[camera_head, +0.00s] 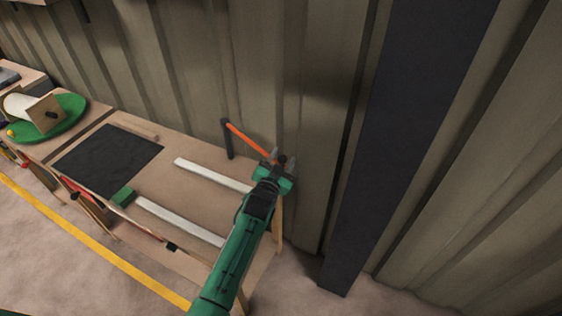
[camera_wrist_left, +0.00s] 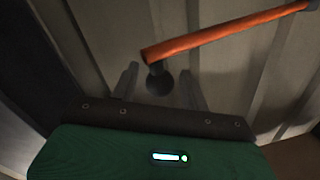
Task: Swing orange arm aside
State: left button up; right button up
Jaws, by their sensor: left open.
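The orange arm (camera_head: 247,139) reaches out from the top of a dark upright post (camera_head: 227,139) at the back right of the workbench. It also shows in the left wrist view (camera_wrist_left: 225,36), with a dark round knob (camera_wrist_left: 158,80) below its near end. My left gripper (camera_head: 283,163) is at that end of the arm. In the left wrist view my left gripper's two fingers (camera_wrist_left: 158,85) are apart, one on each side of the knob. I cannot tell whether either finger touches it. My right gripper is not in view.
A green disc (camera_head: 62,122) with a white roll stands at the left. A ribbed wall (camera_head: 310,90) and dark column (camera_head: 400,130) are close behind and right.

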pick_arm(q)
jog(key=shift+s+a+f, duration=0.15)
jog(key=shift+s, duration=0.35)
jog(key=b+v, duration=0.2)
jog(key=v, duration=1)
jog(key=shift+s, duration=0.4)
